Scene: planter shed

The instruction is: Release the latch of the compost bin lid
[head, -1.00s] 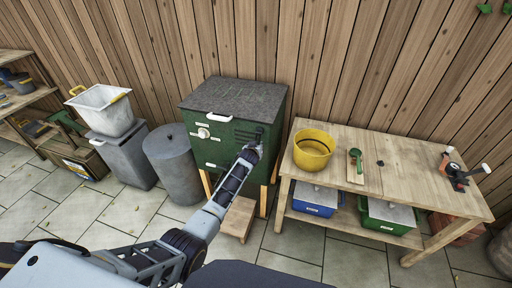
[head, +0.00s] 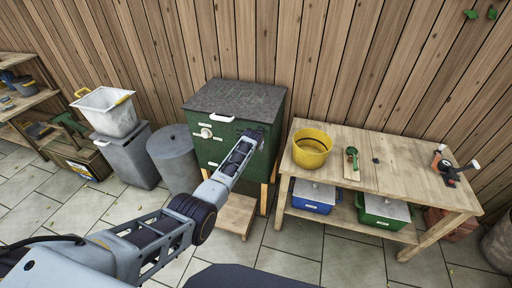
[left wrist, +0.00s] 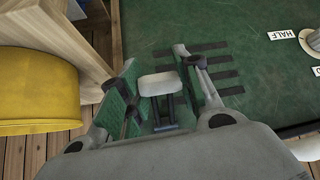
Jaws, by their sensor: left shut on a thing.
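The green compost bin (head: 222,152) stands against the fence with its dark grey lid (head: 240,97) down. A white handle (head: 221,118) sits at the lid's front edge, and a round pale knob (head: 206,132) is on the front. My left gripper (head: 260,134) is at the upper right of the bin front. In the left wrist view its fingers (left wrist: 163,88) are on either side of the latch (left wrist: 160,84), a pale tab with dark bars, and are shut on it. The gripper hides the latch in the head view. My right gripper is not in view.
A wooden bench (head: 400,160) with a yellow tub (head: 311,148) stands close on the right. The tub also shows in the left wrist view (left wrist: 38,92). A grey cylindrical bin (head: 174,158) stands on the left. A wooden step (head: 236,214) is below the bin.

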